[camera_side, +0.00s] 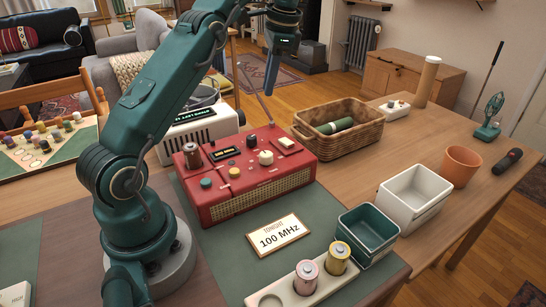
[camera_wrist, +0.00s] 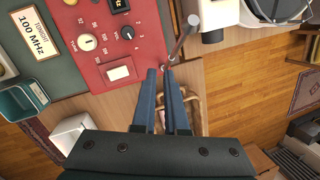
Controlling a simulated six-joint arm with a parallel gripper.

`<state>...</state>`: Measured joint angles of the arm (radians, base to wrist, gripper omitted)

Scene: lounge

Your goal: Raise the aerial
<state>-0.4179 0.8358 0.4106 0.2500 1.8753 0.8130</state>
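The red radio (camera_side: 245,185) stands on a green mat, with knobs and buttons on its top; part of its top also shows in the wrist view (camera_wrist: 112,45). Its thin metal aerial (camera_side: 254,91) rises from the back right corner and leans to the left in the side view. In the wrist view the aerial (camera_wrist: 182,40) slants up to the right and ends in a round tip. My gripper (camera_side: 269,92) hangs just right of the aerial in the side view. In the wrist view its fingers (camera_wrist: 160,72) are apart, with their tips by the aerial's foot; whether they touch it is unclear.
A white device (camera_side: 203,125) stands behind the radio. A wicker basket (camera_side: 359,146) is right of it. A card reading 100 MHz (camera_side: 279,236), a green bin (camera_side: 367,236), a white bin (camera_side: 412,197) and a battery holder (camera_side: 285,290) lie nearer the front and right.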

